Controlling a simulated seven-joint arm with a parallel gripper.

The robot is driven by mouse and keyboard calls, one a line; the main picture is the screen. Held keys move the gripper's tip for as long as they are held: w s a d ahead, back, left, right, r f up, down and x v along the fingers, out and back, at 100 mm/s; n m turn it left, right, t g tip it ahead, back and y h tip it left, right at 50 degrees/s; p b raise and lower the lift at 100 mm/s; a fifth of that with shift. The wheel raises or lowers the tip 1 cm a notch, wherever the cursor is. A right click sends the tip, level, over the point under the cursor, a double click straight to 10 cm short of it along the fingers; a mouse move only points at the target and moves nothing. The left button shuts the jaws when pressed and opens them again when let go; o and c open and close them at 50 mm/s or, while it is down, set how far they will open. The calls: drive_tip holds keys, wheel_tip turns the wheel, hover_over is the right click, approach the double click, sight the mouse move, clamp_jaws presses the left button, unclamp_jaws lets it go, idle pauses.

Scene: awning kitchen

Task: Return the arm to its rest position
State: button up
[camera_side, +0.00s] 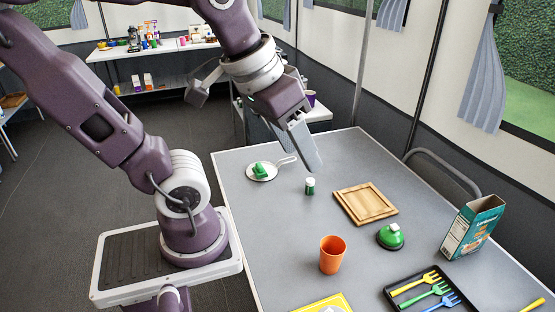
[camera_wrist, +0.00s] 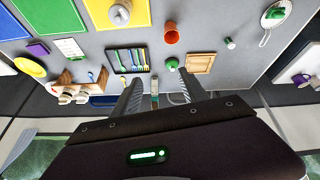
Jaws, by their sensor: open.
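My gripper (camera_side: 298,152) hangs raised over the far left part of the grey table (camera_side: 280,220), with its fingers pointing down and nothing between them. In the wrist view my gripper (camera_wrist: 160,78) shows two dark fingers spread apart, with clear space between them. Below it in the side view are a small white pan (camera_side: 259,176) with a green thing (camera_side: 261,169) in it and a small white-and-green shaker (camera_side: 310,186). The gripper looks clear of both.
A wooden board (camera_side: 365,203), orange cup (camera_side: 332,255), green round thing (camera_side: 390,236), teal box (camera_side: 473,228) and black tray (camera_side: 420,301) of coloured forks stand on the table. A shelf (camera_side: 160,48) stands behind. Bare table lies left of the cup.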

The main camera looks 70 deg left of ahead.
drive_tip(key=s, duration=0.1)
drive_tip(key=s+f+m, duration=0.1)
drive_tip(key=s+d+m, duration=0.1)
drive_tip(key=shift+s+f, duration=0.2)
drive_tip(key=shift+s, duration=0.15)
idle(0.9)
